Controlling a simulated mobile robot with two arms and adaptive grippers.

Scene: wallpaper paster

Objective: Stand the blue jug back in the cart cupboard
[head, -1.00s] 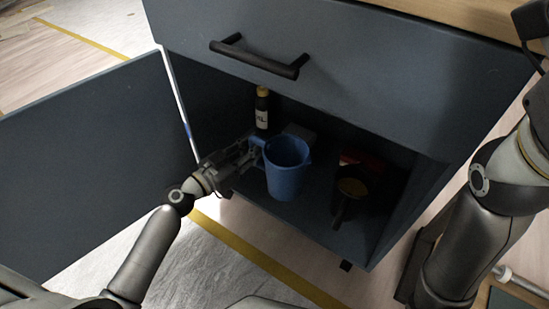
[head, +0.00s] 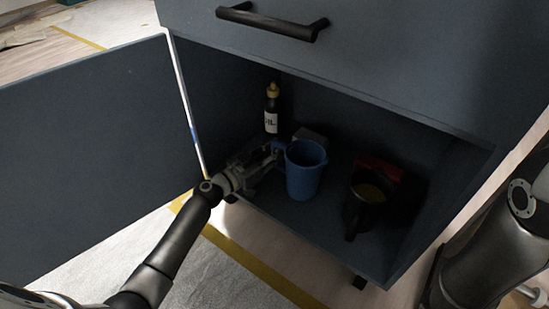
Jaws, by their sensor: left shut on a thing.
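The blue jug (head: 304,172) is upright inside the open cart cupboard (head: 300,222), near the front left of its floor. I cannot tell whether its base touches the floor. My left gripper (head: 276,152) reaches in from the left and is shut on the jug's handle side; its fingers are dark and partly lost in shadow. The cupboard door (head: 95,150) stands wide open to the left. My right arm shows at the right edge, but its gripper is out of view.
A dark bottle with a yellow cap (head: 271,110) stands behind the jug, with a grey block (head: 309,134) near it. A dark pot (head: 366,203) and a red item (head: 380,166) are to the right. The drawer handle (head: 270,22) juts out above.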

